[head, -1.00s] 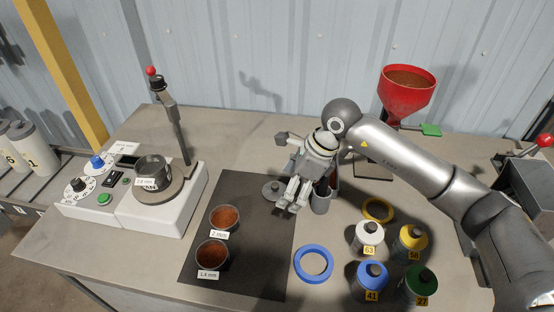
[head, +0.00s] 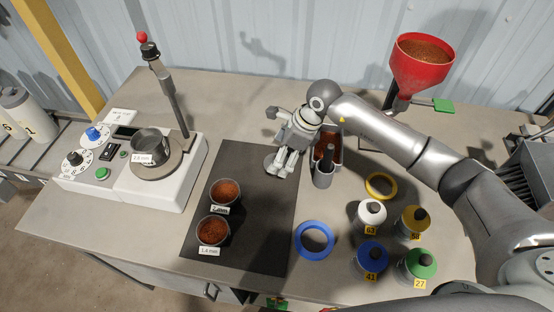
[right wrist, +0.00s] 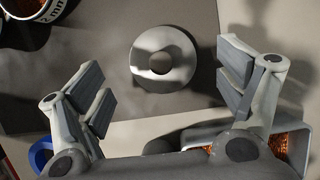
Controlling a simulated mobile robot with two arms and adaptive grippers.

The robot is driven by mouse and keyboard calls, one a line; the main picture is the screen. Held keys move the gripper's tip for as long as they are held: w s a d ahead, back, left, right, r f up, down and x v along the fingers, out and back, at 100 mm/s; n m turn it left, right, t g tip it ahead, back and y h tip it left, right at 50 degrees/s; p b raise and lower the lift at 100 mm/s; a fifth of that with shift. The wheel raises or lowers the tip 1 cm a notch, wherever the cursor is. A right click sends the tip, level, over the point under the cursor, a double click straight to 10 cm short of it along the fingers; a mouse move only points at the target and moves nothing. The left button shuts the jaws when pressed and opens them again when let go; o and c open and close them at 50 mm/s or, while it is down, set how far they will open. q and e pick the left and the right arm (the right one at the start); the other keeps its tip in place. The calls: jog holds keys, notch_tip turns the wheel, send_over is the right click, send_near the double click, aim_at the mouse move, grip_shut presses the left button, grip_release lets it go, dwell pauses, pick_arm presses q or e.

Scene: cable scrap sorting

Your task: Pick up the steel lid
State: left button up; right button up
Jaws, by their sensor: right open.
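The steel lid (head: 269,161) is a small grey disc with a knob in its middle. It lies at the dark mat's upper right part, and the gripper partly covers it in the head view. In the right wrist view the lid (right wrist: 164,60) lies flat between and beyond the open fingers, with a shadow on its upper part. My right gripper (head: 284,168) is open and empty, just above and beside the lid, fingers pointing down; it also shows in the right wrist view (right wrist: 166,80). I see no contact with the lid. My left gripper is not in view.
Two copper-filled cups (head: 225,193) sit on the mat (head: 256,218). A scale with a pan (head: 150,147) stands left.

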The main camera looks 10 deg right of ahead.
aim_at(268, 160)
jog(key=shift+p+x, duration=0.3)
jog(key=shift+x, duration=0.85)
jog(key=shift+w+a+f, duration=0.1)
jog(key=shift+a+f, duration=0.15)
jog(key=shift+f, duration=0.15)
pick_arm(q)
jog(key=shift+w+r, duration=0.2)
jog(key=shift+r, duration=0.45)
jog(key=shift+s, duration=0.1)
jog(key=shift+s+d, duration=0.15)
pick_arm(e)
jog(key=c, duration=1)
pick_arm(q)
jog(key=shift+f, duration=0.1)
pick_arm(e)
jog(key=shift+r, duration=0.1)
jog(key=shift+c, duration=0.2)
